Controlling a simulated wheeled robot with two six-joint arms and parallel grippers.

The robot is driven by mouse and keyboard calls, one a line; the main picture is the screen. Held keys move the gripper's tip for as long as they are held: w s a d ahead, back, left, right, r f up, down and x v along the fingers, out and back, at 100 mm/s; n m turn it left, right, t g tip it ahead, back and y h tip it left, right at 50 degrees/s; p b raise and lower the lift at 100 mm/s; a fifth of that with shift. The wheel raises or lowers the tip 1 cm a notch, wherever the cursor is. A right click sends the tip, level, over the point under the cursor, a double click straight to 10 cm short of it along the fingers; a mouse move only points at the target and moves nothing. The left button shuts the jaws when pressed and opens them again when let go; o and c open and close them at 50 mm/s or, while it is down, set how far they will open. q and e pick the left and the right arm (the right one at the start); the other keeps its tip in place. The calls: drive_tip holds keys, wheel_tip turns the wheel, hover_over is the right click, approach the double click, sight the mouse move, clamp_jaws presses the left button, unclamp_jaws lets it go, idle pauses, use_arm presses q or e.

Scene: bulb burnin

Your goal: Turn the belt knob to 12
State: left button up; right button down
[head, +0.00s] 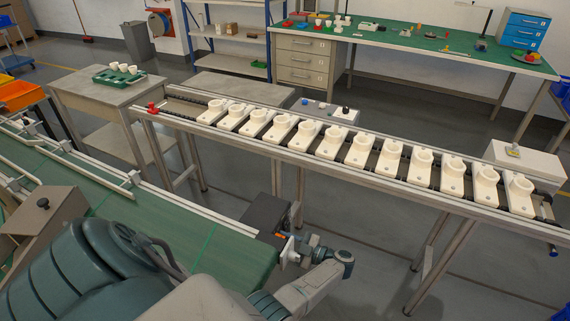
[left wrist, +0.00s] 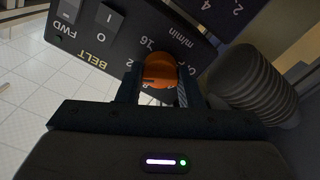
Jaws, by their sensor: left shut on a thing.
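The orange belt knob (left wrist: 160,68) sits on a dark control panel (left wrist: 125,35) in the left wrist view. White marks read BELT, FWD, 16 and m/min. The fingers of my left gripper (left wrist: 157,86) stand on both sides of the knob and are shut on it. The fingers and knob cover part of the scale, so I cannot read which number the knob points to. In the head view, my left wrist reaches a dark box (head: 264,212) at the end of the green belt; the panel's face is turned away. My right gripper is not in view.
A dark ribbed round part (left wrist: 250,85) stands close to the right of the gripper in the wrist view. In the head view, a rail conveyor (head: 350,175) with several white sockets runs behind the green belt (head: 120,225). Open floor lies between them.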

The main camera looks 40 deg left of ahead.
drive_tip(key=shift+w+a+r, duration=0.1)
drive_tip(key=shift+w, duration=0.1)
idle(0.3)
use_arm(q)
drive_tip(key=o, duration=0.7)
drive_tip(key=b+v, duration=0.3)
drive_tip(key=v, duration=0.8)
drive_tip(key=shift+b, duration=0.35)
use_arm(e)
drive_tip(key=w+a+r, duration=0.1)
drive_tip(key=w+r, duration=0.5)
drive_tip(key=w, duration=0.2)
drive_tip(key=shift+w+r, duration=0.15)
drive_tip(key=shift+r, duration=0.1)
